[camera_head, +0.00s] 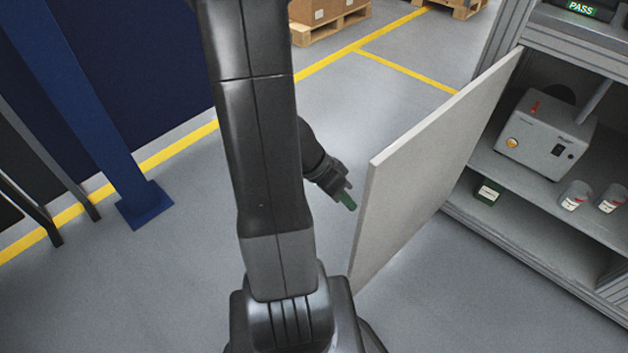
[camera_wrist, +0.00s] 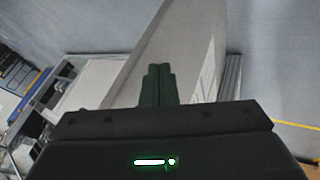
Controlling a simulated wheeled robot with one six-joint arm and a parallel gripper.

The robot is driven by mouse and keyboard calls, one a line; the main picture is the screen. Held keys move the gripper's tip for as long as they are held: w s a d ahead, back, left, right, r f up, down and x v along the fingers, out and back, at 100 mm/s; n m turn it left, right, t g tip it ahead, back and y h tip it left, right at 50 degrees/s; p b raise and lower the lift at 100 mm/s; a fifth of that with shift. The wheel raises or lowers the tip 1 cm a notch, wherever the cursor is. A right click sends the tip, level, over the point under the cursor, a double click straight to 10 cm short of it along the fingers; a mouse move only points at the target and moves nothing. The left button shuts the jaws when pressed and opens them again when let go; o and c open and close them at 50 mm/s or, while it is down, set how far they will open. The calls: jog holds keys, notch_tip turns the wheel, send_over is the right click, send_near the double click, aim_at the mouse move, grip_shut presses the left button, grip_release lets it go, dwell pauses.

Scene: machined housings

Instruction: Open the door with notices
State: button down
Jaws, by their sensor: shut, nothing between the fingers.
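The door (camera_head: 435,150) is a light grey panel standing swung out from the cabinet on the right. The face towards the cabinet shows plain in the head view; its other face is hidden there. In the wrist view the door (camera_wrist: 150,35) runs up the middle, and pale sheets that look like notices (camera_wrist: 208,75) show on its right-hand face. My gripper (camera_head: 347,201) is beside the door's outer side, near its free edge. Its green fingers (camera_wrist: 158,70) are together and empty. I cannot tell whether they touch the door.
The open cabinet (camera_head: 530,215) has shelves with a white instrument box (camera_head: 545,138), a small green box (camera_head: 488,192) and two jars (camera_head: 575,196). A blue post (camera_head: 95,110) stands at the left. Pallets (camera_head: 325,22) lie at the back. The floor left of the door is clear.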

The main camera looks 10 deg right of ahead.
aim_at(363, 218)
jog(key=s, duration=0.1)
jog(key=s+d+b, duration=0.1)
jog(key=s, duration=0.1)
jog(key=s+d+b, duration=0.1)
jog(key=shift+s+d+f, duration=0.1)
jog(key=shift+s+d, duration=0.1)
jog(key=shift+s, duration=0.1)
